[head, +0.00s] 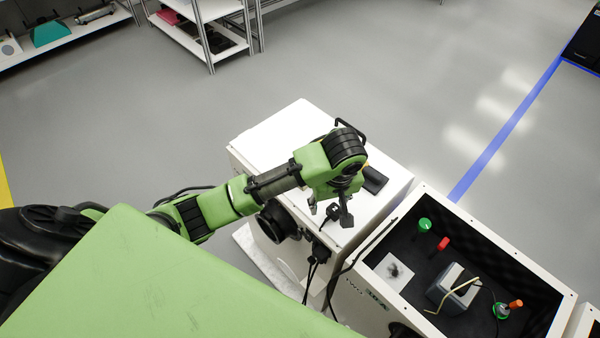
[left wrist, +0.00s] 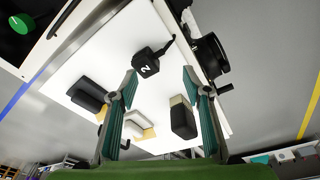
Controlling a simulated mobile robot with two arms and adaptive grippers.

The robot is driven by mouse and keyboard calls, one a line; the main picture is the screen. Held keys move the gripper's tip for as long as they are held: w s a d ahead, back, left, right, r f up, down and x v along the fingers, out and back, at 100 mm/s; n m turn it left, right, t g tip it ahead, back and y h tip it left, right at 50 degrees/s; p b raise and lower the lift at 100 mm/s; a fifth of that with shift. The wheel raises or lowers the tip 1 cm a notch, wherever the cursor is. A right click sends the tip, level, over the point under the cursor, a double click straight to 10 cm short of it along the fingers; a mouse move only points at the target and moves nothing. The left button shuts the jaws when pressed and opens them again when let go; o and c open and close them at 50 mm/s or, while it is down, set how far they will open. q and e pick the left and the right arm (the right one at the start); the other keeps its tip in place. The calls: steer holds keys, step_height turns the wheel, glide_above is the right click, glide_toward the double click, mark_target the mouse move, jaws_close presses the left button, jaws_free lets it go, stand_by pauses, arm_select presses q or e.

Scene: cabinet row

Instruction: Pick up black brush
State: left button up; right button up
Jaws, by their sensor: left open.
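In the left wrist view, a black brush (left wrist: 183,122) with a pale tan bristle end lies on the white cabinet top (left wrist: 100,60), between my finger lines and closer to the right finger. My left gripper (left wrist: 160,82) is open and empty, pointing at the cabinet top. In the head view, my left gripper (head: 330,210) hangs over the front part of the white cabinet top (head: 285,130). The brush is not clearly visible there, apparently hidden by my arm and gripper. My right gripper is not in view.
A black block labelled 2 (left wrist: 147,63), a dark block (left wrist: 88,96) and a white brush-like item (left wrist: 140,124) share the top. A round black fixture (left wrist: 210,55) sticks out from the cabinet side. An open-topped box (head: 440,230) with buttons stands to the right.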

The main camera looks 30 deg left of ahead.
arm_select(q)
steer(key=w+a+r+n+y, duration=0.3)
steer(key=w+a+r+n, duration=0.3)
steer(key=w+a+r, duration=0.15)
steer(key=shift+n, duration=0.3)
steer(key=x, duration=0.2)
steer(key=p+x, duration=0.1)
steer(key=x, duration=0.2)
steer(key=s+a+x, duration=0.1)
steer(key=x, duration=0.1)
steer(key=shift+a+f, duration=0.2)
steer(key=shift+a, duration=0.05)
steer(key=shift+a+f+p, duration=0.2)
steer(key=shift+f+p, duration=0.25)
steer(key=shift+p, duration=0.1)
steer(key=x, duration=0.1)
steer(key=p+x, duration=0.1)
steer(key=x, duration=0.1)
steer(key=shift+s+a+f, duration=0.15)
steer(key=shift+s+f, duration=0.05)
steer(key=shift+f, duration=0.05)
steer(key=shift+a+f, duration=0.15)
steer(key=shift+f, duration=0.3)
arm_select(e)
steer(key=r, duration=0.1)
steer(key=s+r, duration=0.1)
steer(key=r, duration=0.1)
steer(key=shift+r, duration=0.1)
arm_select(q)
steer(key=c, duration=1.2)
